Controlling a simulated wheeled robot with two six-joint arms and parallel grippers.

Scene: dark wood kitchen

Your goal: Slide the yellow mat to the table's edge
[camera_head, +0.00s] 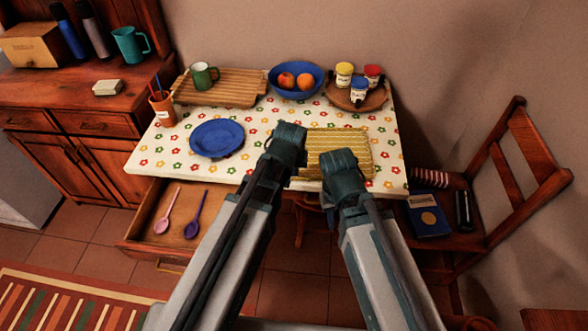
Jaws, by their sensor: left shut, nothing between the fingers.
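The yellow striped mat (342,138) lies flat on the right half of the table, near its front edge. My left gripper (290,135) is over the mat's left side, shut and empty. My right gripper (338,160) is over the mat's front middle part; its fingers are hidden by its own body. The two grippers hide the left and front parts of the mat. I cannot tell whether either one touches it. The table (268,115) has a white cloth with coloured flowers.
A blue plate (217,138) lies left of the mat. A blue fruit bowl (296,68), a wooden board (225,88) and a round tray with jars (340,98) stand at the back. An open drawer (150,205) with two spoons juts out front left. A chair (500,180) stands right.

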